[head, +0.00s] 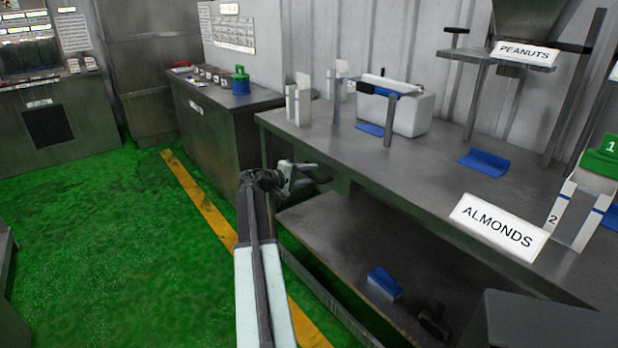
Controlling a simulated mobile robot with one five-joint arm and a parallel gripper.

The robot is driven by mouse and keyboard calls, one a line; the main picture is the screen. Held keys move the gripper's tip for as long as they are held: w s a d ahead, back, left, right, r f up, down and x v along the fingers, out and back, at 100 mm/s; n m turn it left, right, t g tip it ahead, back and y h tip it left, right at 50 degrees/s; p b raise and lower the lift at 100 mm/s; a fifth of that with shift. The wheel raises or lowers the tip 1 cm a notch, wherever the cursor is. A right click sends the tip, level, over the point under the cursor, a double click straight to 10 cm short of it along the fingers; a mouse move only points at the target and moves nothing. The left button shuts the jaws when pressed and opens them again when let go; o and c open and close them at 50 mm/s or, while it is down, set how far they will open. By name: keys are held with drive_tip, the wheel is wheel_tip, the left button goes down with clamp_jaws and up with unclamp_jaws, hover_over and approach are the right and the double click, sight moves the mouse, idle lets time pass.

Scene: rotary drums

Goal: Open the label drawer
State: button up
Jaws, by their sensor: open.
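My gripper (311,176) is at the end of my arm in the middle of the view. It is open and empty, its fingers pointing right, in front of the long metal workbench (350,160). I cannot tell for sure which thing is the label drawer. A dark cabinet (220,135) behind the gripper has a small white tag (196,107) high on its front. No handle or open drawer shows clearly there. A grey unit (75,140) at the far left also has a small pale tag (39,103) above a dark panel (48,127).
The bench holds a white box sealer (408,112), blue scoops (484,161) and an ALMONDS sign (499,227). A lower shelf (345,240) carries a blue item (384,284). Green floor (110,250) with a yellow line (200,200) is clear to the left.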

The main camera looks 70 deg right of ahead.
clamp_jaws()
idle(1.4)
